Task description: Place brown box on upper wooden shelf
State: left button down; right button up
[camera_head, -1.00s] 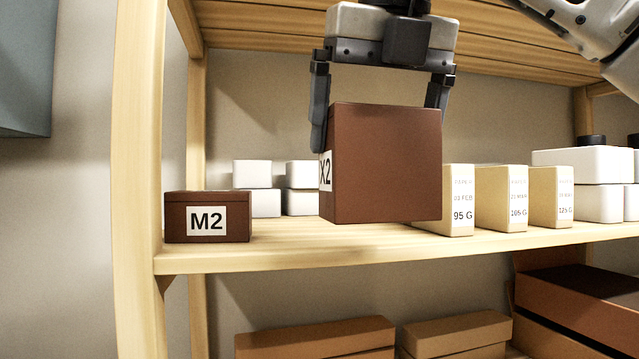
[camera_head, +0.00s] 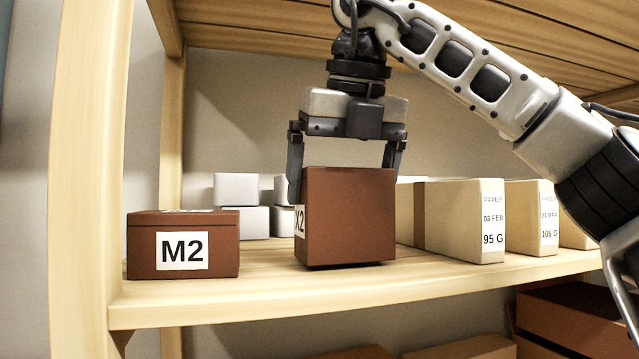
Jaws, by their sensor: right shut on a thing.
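The brown box (camera_head: 350,218) has a white label reading X2 on its left side. It is upright, at or just above the surface of the upper wooden shelf (camera_head: 270,295); I cannot tell whether it fully rests there. My right gripper (camera_head: 346,172) points down from above, with its two fingers shut on the left and right sides of the box near its top. The box stands between a smaller brown M2 box (camera_head: 183,245) and the beige paper boxes (camera_head: 460,222). My left gripper is not in view.
Small white boxes (camera_head: 240,222) stand behind on the left. A wooden post (camera_head: 85,180) bounds the shelf at the left. Slatted wood (camera_head: 270,25) lies overhead. Darker boxes (camera_head: 570,320) sit on the level below. Bare shelf lies between M2 and the held box.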

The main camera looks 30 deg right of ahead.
jog(key=shift+s+f, duration=0.1)
jog(key=shift+f, duration=0.1)
jog(key=shift+f, duration=0.15)
jog(key=o, duration=0.8)
jog(key=shift+r, duration=0.3)
jog(key=v, duration=0.7)
jog(key=shift+s+r, duration=0.1)
